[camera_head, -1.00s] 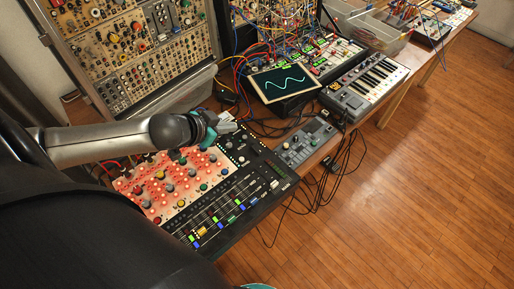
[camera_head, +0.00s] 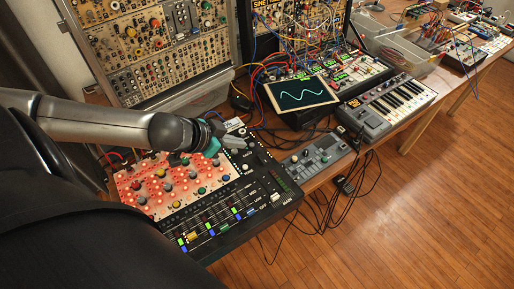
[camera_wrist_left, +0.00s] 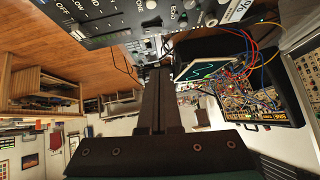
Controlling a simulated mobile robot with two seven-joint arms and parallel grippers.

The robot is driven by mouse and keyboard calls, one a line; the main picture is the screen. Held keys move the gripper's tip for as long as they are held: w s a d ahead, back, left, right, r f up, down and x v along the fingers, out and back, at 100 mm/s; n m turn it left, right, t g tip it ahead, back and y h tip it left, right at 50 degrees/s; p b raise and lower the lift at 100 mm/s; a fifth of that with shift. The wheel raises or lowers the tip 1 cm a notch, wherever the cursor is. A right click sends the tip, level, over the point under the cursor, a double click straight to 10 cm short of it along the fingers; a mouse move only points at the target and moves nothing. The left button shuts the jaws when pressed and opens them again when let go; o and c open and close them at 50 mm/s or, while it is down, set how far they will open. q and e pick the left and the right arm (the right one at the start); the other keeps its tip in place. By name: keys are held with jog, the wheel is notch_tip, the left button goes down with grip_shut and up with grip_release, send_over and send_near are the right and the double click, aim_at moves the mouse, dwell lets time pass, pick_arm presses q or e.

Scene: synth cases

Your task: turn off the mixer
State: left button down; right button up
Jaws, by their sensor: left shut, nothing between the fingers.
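The mixer (camera_head: 215,215) is a black panel in the head view, with a red-lit section of coloured knobs at left and a row of faders along the front. Its lit section means it shows as on. My left gripper (camera_head: 238,143) is shut and empty, above the mixer's back edge near a white label. In the left wrist view the shut fingers (camera_wrist_left: 160,85) point toward the scene. The mixer (camera_wrist_left: 100,22) shows upside down at the top there, with lettering including OFF. Contact between fingertips and mixer cannot be told. My right gripper is not in view.
A small screen with a green wave (camera_head: 302,93) stands behind the mixer. A grey device (camera_head: 315,157) lies right of it, then a keyboard (camera_head: 390,105). Modular racks (camera_head: 150,45) and cables crowd the back. Loose black cables hang over the table's front edge. The wooden floor (camera_head: 430,210) is clear.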

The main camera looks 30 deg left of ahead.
pick_arm(q)
jog(key=shift+a+b+x, duration=0.25)
jog(key=shift+b+x, duration=0.5)
jog(key=shift+x, duration=0.6)
jog(key=b, duration=0.2)
send_over(264, 154)
jog(key=s, duration=0.3)
notch_tip(264, 154, down, 5)
jog(key=shift+w+a+f, duration=0.1)
notch_tip(264, 154, down, 3)
jog(key=shift+a+r+b, duration=0.15)
jog(key=shift+r+b, duration=0.05)
jog(key=shift+b, duration=0.25)
jog(key=shift+a+f, duration=0.1)
jog(key=shift+f, duration=0.5)
